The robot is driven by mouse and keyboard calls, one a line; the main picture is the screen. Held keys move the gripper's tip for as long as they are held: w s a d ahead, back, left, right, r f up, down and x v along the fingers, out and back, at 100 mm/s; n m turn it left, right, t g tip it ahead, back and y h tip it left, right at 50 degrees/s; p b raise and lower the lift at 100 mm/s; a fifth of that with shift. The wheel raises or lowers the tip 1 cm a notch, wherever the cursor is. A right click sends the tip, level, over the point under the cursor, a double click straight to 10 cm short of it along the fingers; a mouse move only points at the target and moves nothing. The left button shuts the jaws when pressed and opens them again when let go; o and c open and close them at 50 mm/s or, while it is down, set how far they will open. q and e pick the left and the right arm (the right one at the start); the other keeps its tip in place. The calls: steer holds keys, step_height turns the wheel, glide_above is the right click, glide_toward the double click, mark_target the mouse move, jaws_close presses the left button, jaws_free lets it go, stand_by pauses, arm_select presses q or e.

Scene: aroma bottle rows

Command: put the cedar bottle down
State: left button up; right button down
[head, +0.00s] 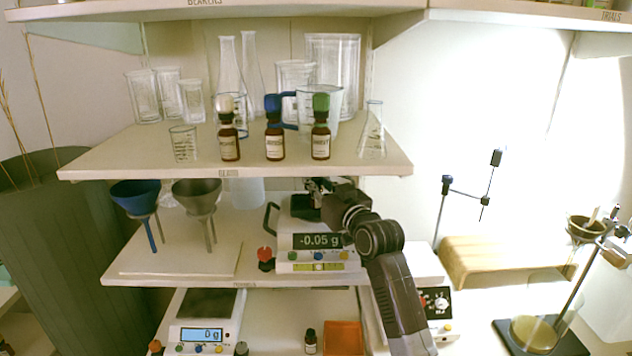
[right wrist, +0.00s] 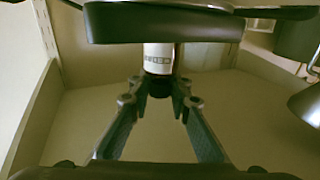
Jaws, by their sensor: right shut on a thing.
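In the right wrist view my right gripper (right wrist: 160,100) is shut on the dark cap of a bottle with a white label, the cedar bottle (right wrist: 158,58). Part of the bottle is hidden behind a dark slab across the top of that view. In the head view my right gripper (head: 318,187) is at the back of the middle shelf, above and behind the front display of a scale (head: 318,256) reading -0.05 g. My left gripper is not in view.
Three brown bottles with white (head: 229,143), blue (head: 275,143) and green (head: 320,143) caps stand on the top shelf among glassware. A red-topped bottle (head: 265,262) stands left of the scale. Two funnels (head: 136,194) stand further left. The upper shelf edge (head: 235,173) overhangs my gripper.

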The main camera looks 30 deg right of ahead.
steer(key=shift+f, duration=0.15)
steer(key=c, duration=1.8)
jaws_free()
steer(key=shift+r, duration=0.25)
steer(key=shift+s+f, duration=0.15)
steer(key=shift+s, duration=0.2)
steer(key=s+a+b, duration=0.1)
steer(key=s+b, duration=0.1)
steer(key=s, duration=0.9)
steer(key=shift+s+a, duration=0.15)
steer(key=shift+a, duration=0.05)
